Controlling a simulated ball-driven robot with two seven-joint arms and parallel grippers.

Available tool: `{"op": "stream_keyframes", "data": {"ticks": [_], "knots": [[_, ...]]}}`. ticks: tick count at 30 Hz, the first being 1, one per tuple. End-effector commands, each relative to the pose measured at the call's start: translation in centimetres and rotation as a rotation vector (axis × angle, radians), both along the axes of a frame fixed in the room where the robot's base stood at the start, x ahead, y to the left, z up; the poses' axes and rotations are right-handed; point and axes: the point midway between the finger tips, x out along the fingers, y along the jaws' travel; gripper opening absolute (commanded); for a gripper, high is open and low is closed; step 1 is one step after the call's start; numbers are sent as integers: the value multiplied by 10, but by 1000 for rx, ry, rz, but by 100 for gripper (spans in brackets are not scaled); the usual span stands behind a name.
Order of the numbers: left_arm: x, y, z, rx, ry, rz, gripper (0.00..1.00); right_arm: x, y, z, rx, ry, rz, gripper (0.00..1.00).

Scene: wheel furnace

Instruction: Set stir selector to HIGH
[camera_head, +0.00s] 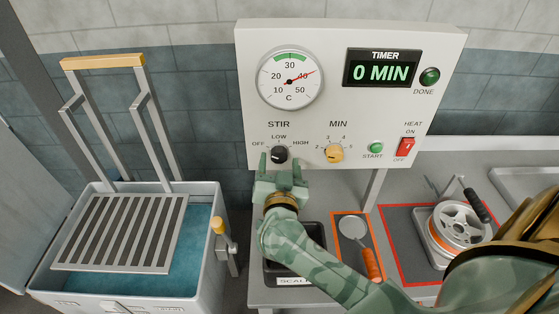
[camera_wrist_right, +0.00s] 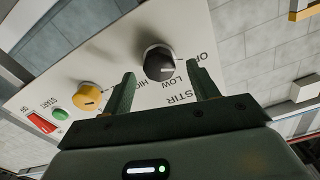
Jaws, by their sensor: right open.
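The black stir selector knob (camera_head: 279,155) is on the white control panel, below the word STIR, with OFF, LOW and HIGH printed around it. I cannot clearly tell which mark its pointer faces. It also shows in the right wrist view (camera_wrist_right: 159,63). My right gripper (camera_head: 280,168) is open just in front of and below the knob, with one green finger towards each side of it. In the right wrist view the fingertips (camera_wrist_right: 161,74) flank the knob, with gaps visible; I see no contact. My left gripper is not in view.
The yellow MIN knob (camera_head: 334,153), green START button (camera_head: 376,148) and red HEAT switch (camera_head: 405,147) sit to the right on the panel. The timer (camera_head: 381,68) reads 0 MIN. A bin of blue-green liquid with a rack (camera_head: 120,232) stands at left.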

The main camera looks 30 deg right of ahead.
Motion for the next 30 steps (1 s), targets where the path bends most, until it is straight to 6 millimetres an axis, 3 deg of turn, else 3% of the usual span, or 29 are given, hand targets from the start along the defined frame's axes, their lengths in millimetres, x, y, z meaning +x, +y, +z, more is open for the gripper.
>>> {"op": "stream_keyframes", "data": {"ticks": [4,13,18,30], "knots": [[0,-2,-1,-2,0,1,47,10,-6,0,0,-1,-1,59],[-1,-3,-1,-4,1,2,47,12,-8,0,0,0,-1,59],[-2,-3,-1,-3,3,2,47,12,-8,0,0,0,-1,15],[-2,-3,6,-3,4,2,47,11,-8,1,45,-25,0,15]]}}
